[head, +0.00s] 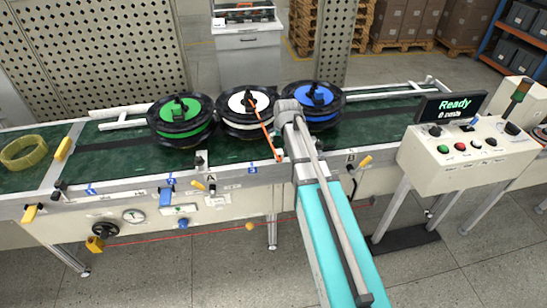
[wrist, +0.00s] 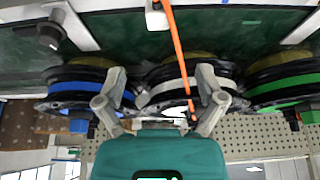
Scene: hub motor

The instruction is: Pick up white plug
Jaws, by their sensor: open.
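Three black-rimmed reels stand in a row on the green belt in the head view: green (head: 182,135), white (head: 236,104) and blue (head: 323,98). The white reel has a dark hub piece (head: 251,97) on top. I cannot make out a separate white plug. An orange strip runs from this hub down to the belt's front edge. In the wrist view, my gripper (wrist: 160,76) is open, its two fingers spread in front of the white reel (wrist: 160,93). The gripper body hides part of that reel, and no object is held. In the head view my fingers cannot be made out.
A control box with a "Ready" display (head: 451,106) stands at the right. A yellow ring (head: 22,152) lies at the belt's left end. The blue and green reels sit close on both sides of the white one. Metal rails edge the belt (head: 115,159).

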